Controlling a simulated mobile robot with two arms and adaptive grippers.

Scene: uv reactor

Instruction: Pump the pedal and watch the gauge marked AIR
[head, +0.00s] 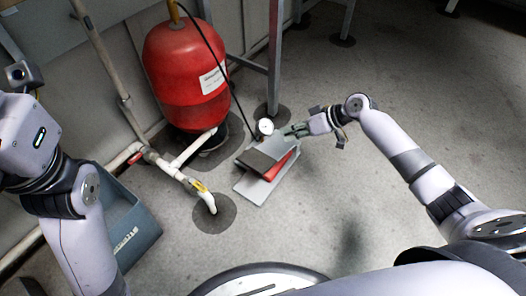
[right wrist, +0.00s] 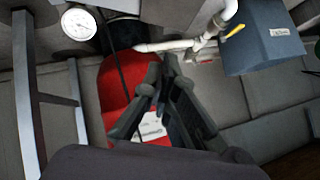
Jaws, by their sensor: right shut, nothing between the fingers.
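The foot pump (head: 264,172) lies on the floor in the head view, with a grey pedal plate (head: 258,160) over a red part (head: 281,166) and a light base. A small round white-faced gauge (head: 265,127) stands at its back edge; the same dial shows in the right wrist view (right wrist: 78,22). Its marking and reading are too small to make out. My right gripper (head: 288,131) is shut and empty, just right of the gauge and above the back of the pump; its fingers show in the right wrist view (right wrist: 163,65). My left arm shows, but its fingers do not.
A red tank (head: 185,75) with a white label stands behind the pump, joined to white pipes (head: 175,165) with a yellow valve handle (head: 200,186). A black hose runs down near the gauge. A blue-grey bin (head: 135,230) stands left. The floor to the right is clear.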

